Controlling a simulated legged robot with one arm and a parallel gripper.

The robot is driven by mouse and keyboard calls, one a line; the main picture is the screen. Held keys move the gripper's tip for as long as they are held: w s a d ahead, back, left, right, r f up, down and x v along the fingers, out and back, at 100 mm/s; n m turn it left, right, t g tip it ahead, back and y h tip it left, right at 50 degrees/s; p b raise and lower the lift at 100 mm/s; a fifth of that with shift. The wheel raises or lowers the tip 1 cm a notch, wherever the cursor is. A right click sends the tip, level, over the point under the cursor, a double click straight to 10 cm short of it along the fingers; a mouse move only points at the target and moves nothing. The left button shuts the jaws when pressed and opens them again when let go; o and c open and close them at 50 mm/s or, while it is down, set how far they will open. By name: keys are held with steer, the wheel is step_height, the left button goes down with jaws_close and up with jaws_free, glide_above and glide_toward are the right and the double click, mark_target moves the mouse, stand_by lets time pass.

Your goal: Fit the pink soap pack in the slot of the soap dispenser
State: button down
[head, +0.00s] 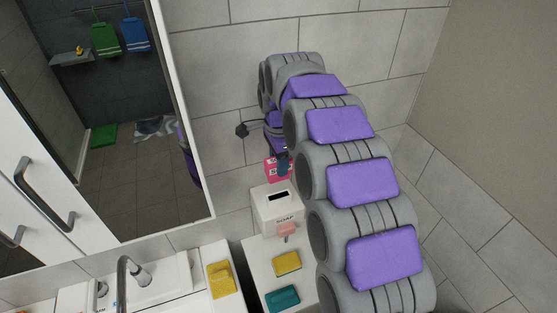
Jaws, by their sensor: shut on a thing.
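The white soap dispenser (268,213) stands against the tiled wall, with a dark slot (279,197) in its top and the word SOAP on its front. A pink nozzle (288,231) sits on its lower front. The pink soap pack (271,168) is held by my gripper (283,163), just above and behind the slot in the picture. The pack looks upright and apart from the slot, though the exact gap is hard to judge. My gripper is shut on the pack; its fingers are small and partly hidden by my arm.
A yellow sponge (287,263) and a teal sponge (282,298) lie on the white ledge below the dispenser. A yellow sponge (220,279) lies by the sink with its faucet (125,280). A mirror cabinet (120,120) is at left.

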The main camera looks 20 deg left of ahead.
mark_target(279, 180)
steer(key=shift+f+b, duration=0.7)
steer(key=shift+f, duration=2.15)
steer(key=shift+d+p, duration=0.1)
steer(key=shift+p, duration=0.3)
steer(key=shift+f+b, duration=0.35)
steer(key=shift+f, duration=1.65)
steer(key=c, duration=0.6)
jaws_free()
steer(key=shift+o, duration=0.2)
step_height(279, 180, up, 17)
steer(key=shift+r+p, duration=0.1)
steer(key=shift+p, duration=0.4)
